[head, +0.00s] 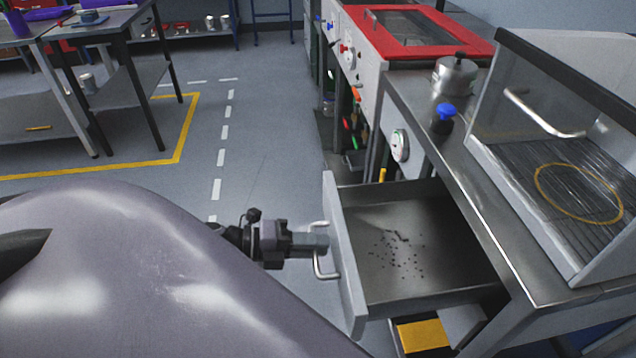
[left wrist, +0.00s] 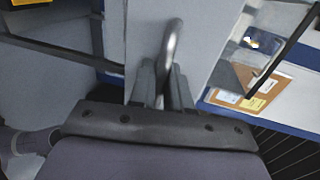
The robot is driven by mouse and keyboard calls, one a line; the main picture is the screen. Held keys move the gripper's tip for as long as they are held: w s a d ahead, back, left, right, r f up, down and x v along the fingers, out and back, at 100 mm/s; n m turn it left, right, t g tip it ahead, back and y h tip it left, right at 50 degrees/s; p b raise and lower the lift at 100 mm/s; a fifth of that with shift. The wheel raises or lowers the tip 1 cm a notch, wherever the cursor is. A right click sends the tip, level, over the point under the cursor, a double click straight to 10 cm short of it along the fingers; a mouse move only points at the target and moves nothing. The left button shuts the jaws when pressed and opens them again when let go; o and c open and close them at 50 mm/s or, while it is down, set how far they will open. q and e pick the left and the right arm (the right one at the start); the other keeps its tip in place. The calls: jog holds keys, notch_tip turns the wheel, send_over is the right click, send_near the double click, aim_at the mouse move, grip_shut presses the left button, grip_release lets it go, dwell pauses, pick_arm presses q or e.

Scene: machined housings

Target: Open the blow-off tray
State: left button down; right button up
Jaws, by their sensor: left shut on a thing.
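The blow-off tray (head: 420,240) is a metal drawer under the bench on the right in the head view. It stands pulled out, with dark chips scattered on its floor. Its front panel carries a curved metal handle (head: 322,268). My left gripper (head: 318,242) is at the handle, shut on it. In the left wrist view the handle (left wrist: 172,50) rises from between the two fingers (left wrist: 163,88). My right gripper is in neither view.
Above the tray is a bench (head: 455,165) with a clear-fronted cabinet (head: 540,190), a metal canister (head: 455,75) and a blue-topped bottle (head: 443,120). A red-topped machine (head: 420,35) stands behind. Open floor (head: 260,150) lies left of the tray; a work table (head: 95,30) stands farther back.

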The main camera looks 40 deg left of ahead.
pick_arm(q)
jog(key=c, duration=1.3)
grip_release()
jog(key=shift+v, duration=3.6)
